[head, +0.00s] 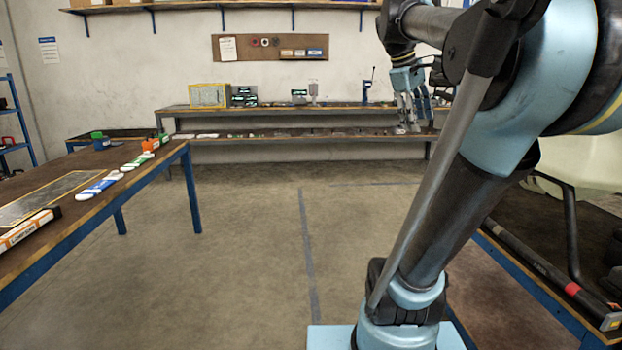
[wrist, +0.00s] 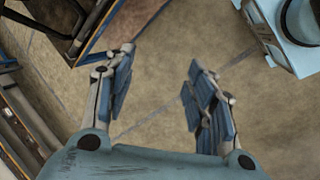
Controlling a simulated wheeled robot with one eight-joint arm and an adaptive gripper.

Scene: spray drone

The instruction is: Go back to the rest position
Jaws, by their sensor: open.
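My gripper (head: 413,106) hangs at the end of my raised arm, right of centre in the head view, with its fingers pointing down. In the wrist view my gripper (wrist: 160,88) has its two blue-padded fingers spread apart. Nothing is between them, and only the floor (wrist: 150,75) shows behind. My arm fills the right side of the head view.
A table (head: 150,168) with bottles and other items stands at the left. A long bench (head: 300,148) runs along the back wall. Another table (head: 530,277) with a dark drone-like frame is at the right. The floor (head: 250,240) between them is clear.

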